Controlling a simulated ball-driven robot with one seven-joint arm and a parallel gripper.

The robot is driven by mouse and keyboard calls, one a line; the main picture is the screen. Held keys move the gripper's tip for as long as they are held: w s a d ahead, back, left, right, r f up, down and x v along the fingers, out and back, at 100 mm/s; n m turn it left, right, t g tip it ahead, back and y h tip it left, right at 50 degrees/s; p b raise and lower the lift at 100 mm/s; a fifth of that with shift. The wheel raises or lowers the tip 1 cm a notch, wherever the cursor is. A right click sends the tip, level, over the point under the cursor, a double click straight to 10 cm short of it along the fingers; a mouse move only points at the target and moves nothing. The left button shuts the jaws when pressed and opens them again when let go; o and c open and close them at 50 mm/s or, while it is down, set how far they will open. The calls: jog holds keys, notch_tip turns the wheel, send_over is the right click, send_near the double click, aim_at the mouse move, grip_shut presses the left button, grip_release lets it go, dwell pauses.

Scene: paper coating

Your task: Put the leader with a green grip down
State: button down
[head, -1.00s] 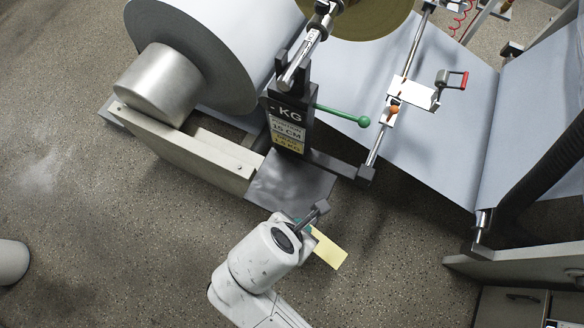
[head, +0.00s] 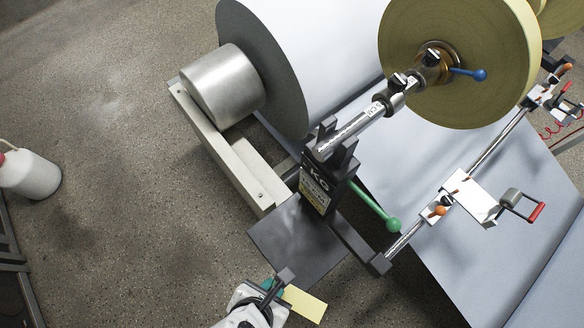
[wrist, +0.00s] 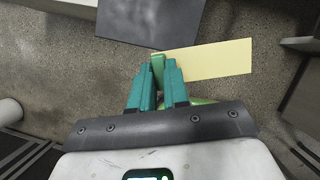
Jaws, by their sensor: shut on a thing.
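The leader is a pale yellow sheet (head: 306,304) with a green grip (wrist: 158,66). My gripper (head: 272,288) is at the bottom of the head view, shut on the green grip. In the wrist view its teal fingers (wrist: 157,78) close around the grip, and the yellow sheet (wrist: 210,60) sticks out to the right, flat and level-looking. The leader appears held in the air over the speckled floor, just in front of a dark flat plate (head: 290,245). Part of the grip is hidden by the fingers.
The dark plate sits at the foot of a black stand (head: 322,185) with a green-knobbed lever (head: 378,208). A large white paper roll (head: 300,60), a yellowish roll (head: 450,100) and a metal rod with a red-handled roller (head: 520,205) lie beyond. A white jug (head: 30,175) stands left on open floor.

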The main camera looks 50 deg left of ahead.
jog(key=w+a+f+b, duration=0.1)
jog(key=w+a+f, duration=0.3)
jog(key=w+a+f+b, duration=0.1)
jog(key=w+a+f, duration=0.4)
jog(key=shift+w+a, duration=0.15)
jog(key=shift+w, duration=0.15)
jog(key=shift+w+a+f, duration=0.1)
jog(key=shift+f, duration=0.15)
jog(key=shift+w+a+f, duration=0.15)
jog(key=shift+f, duration=1.55)
jog(key=shift+f, duration=0.1)
jog(key=c, duration=1.1)
grip_release()
jog(key=p+v, duration=0.1)
jog(key=v, duration=1.1)
jog(key=shift+p, duration=0.35)
